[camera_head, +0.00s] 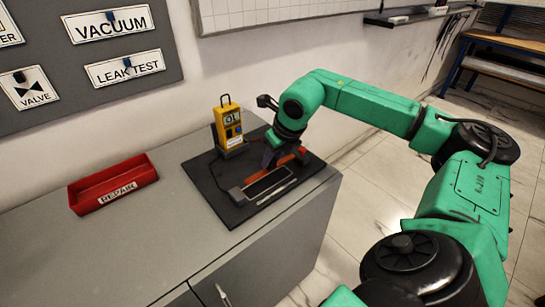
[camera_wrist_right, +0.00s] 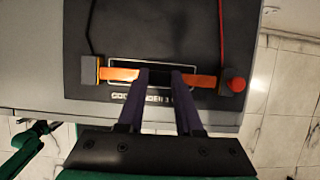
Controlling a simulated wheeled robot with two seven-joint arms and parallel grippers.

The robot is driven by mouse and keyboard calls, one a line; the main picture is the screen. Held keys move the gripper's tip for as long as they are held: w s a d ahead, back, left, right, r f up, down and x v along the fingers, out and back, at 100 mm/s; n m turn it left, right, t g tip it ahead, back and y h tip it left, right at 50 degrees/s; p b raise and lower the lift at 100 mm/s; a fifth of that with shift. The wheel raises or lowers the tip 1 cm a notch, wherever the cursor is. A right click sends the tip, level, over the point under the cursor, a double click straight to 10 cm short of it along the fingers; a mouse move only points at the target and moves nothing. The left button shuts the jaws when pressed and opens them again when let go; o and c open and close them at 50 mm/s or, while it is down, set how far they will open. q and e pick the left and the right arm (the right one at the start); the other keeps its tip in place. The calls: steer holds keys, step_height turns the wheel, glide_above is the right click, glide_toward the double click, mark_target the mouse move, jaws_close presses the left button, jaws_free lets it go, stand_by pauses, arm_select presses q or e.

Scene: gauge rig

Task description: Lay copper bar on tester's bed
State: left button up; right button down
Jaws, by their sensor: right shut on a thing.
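The orange copper bar (camera_head: 287,160) is at the tester's bed (camera_head: 268,183), a dark panel with a pale outline on a black mat. My right gripper (camera_head: 271,158) is shut on the bar's middle. In the right wrist view, orange ends of the bar (camera_wrist_right: 118,74) show on both sides of the right gripper's fingers (camera_wrist_right: 161,74). The bar's ends are close to a grey block (camera_wrist_right: 90,70) on the left and a block with a red knob (camera_wrist_right: 235,85) on the right. I cannot tell whether the bar touches the bed. My left gripper is not in view.
A yellow meter (camera_head: 228,121) stands at the back of the black mat (camera_head: 205,175). A red tray (camera_head: 113,184) labelled REPAIR sits to the left on the grey cabinet top (camera_head: 110,245). The top between and in front is clear. The wall is close behind.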

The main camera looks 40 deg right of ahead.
mark_target(273, 167)
steer(key=shift+f+b, duration=1.9)
steer(key=shift+f, duration=0.15)
jaws_free()
step_height(273, 167, up, 8)
steer(key=p, duration=0.6)
steer(key=shift+r, duration=0.1)
